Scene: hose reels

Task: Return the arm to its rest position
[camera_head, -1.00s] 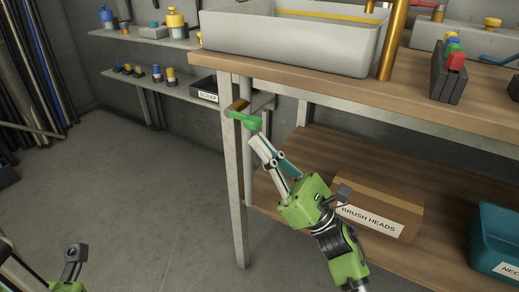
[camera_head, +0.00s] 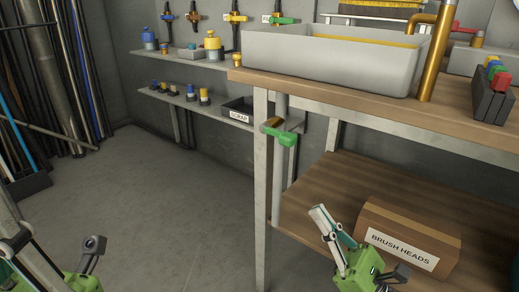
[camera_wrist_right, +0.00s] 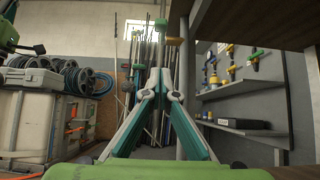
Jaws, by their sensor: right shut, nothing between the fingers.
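My right gripper (camera_head: 320,211) is low in front of the bench's lower shelf, left of the brush heads box. Its fingers are shut with nothing between them; the wrist view shows the fingertips together (camera_wrist_right: 158,75). The green-handled valve (camera_head: 281,136) is on the pipe by the bench's front leg, above the gripper and clear of it. Parts of my left arm and its gripper (camera_head: 22,243) show at the lower left edge, cut off by the frame, so its jaws cannot be judged.
The workbench (camera_head: 380,105) carries a grey sink (camera_head: 335,60). The brush heads box (camera_head: 405,245) stands on its lower shelf, close to my right gripper. Wall shelves (camera_head: 185,100) hold fittings and a scrap tray. The floor (camera_head: 160,200) to the left is open.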

